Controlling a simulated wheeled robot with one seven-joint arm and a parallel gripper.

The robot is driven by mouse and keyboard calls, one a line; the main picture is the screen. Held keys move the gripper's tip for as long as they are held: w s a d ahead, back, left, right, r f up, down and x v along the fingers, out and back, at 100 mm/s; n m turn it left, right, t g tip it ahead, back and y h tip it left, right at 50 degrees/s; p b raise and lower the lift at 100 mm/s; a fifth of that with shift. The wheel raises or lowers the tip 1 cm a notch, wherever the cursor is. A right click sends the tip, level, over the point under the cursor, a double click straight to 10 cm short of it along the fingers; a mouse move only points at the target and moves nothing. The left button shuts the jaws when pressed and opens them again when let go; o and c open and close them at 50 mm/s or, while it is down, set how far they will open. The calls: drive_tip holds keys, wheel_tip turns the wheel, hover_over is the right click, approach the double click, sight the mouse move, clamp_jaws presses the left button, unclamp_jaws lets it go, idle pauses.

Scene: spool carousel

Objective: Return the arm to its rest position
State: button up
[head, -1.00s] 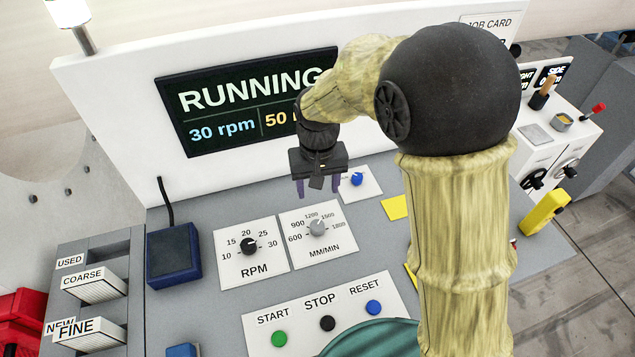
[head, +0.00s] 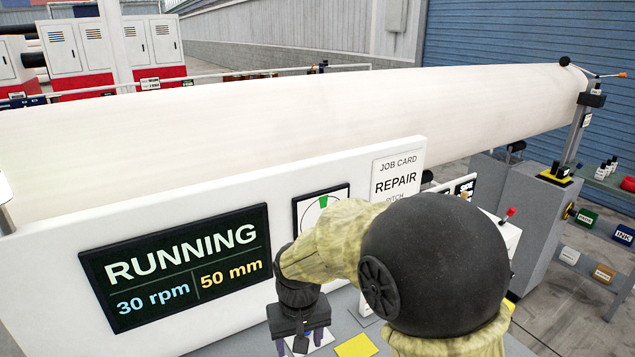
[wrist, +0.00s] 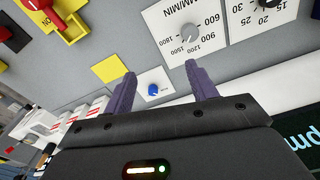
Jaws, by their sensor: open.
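My gripper (head: 301,342) is in front of the white panel, over the grey console, with its fingertips near the lower edge of the head view. In the wrist view my gripper (wrist: 158,82) is open, with two purple fingers apart and nothing between them. A small blue knob (wrist: 154,89) on a white plate shows beyond the fingers. The fingers appear apart from the console surface.
The display (head: 182,268) reads RUNNING, 30 rpm, 50 mm. A job card (head: 397,180) reads REPAIR. A long white roll (head: 300,110) lies behind the panel. A yellow patch (head: 356,346) and the MM/MIN dial (wrist: 190,33) are on the console.

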drive_tip(key=s+d+m+t, duration=0.1)
drive_tip(key=s+d, duration=0.3)
drive_tip(key=d, duration=0.6)
drive_tip(key=s+d+m+t, duration=0.1)
drive_tip(key=s+d, duration=0.3)
drive_tip(key=d, duration=0.5)
drive_tip(key=shift+d+f+m, duration=0.35)
drive_tip(key=shift+f+m, duration=0.05)
drive_tip(key=shift+m, duration=0.5)
